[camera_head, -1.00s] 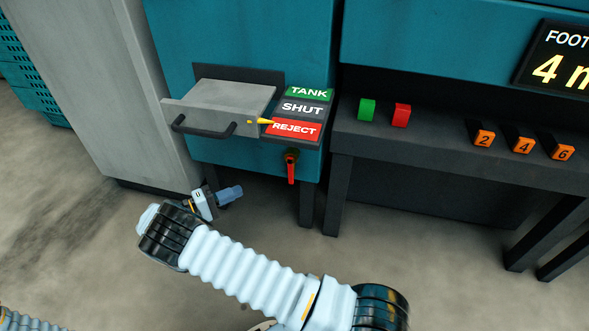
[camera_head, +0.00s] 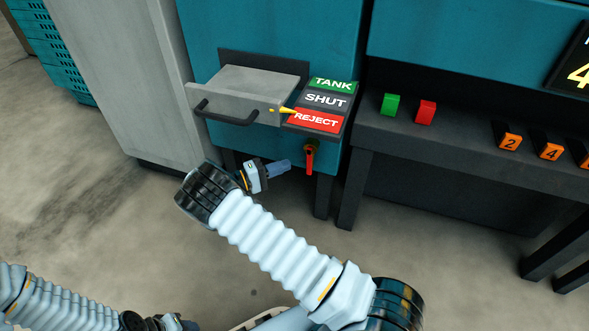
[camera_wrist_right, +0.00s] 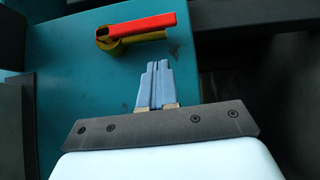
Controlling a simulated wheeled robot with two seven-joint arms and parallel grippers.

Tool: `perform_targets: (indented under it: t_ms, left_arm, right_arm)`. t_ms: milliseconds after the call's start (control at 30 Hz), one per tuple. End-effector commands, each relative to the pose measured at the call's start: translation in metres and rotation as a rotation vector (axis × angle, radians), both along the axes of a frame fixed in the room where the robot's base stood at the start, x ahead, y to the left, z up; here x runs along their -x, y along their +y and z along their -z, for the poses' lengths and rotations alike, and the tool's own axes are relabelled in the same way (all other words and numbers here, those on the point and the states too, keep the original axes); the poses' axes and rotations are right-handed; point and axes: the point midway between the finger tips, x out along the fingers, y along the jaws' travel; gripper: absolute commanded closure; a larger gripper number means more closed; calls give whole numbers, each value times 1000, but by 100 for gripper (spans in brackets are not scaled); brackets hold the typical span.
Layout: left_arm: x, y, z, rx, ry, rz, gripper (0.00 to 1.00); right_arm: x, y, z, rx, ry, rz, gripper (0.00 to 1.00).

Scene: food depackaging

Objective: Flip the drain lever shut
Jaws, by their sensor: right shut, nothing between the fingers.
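The drain lever (camera_head: 309,160) is a red handle on a small brass valve below the sign panel, on the teal machine. In the head view it hangs roughly downward from the valve. It also shows in the right wrist view (camera_wrist_right: 146,26), lying across the picture above my fingertips. My right gripper (camera_head: 286,165) is shut and empty, with its pale blue fingers (camera_wrist_right: 159,66) just left of the lever in the head view. A gap shows between fingertips and lever in the wrist view. My left arm enters at bottom left; its gripper (camera_head: 186,325) is partly cut off.
A grey drawer-like box (camera_head: 245,95) with a black handle juts out above my right gripper. A yellow pointer (camera_head: 286,110) sits beside the red REJECT label (camera_head: 316,120). Dark table legs (camera_head: 354,190) stand right of the lever. The floor in front is clear.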

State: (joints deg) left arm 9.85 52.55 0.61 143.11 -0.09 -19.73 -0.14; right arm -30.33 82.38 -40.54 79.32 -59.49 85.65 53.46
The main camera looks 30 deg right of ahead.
Motion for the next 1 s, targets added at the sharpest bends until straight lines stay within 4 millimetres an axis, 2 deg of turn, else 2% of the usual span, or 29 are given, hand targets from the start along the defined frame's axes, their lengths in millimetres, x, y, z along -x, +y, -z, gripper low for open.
perform_targets:
  t_ms: [100, 300, 1000]
  left_arm:
    - [0, 0, -2, 0, 0, 0, 57]
    - [0, 0, -2, -1, -1, 0, 57]
    - [0, 0, 1, 0, 0, 0, 57]
  right_arm:
    - [14, -14, -2, 0, 2, 2, 100]
    - [28, -26, -2, 0, 1, 1, 100]
    - [33, -30, 1, 29, 35, 0, 100]
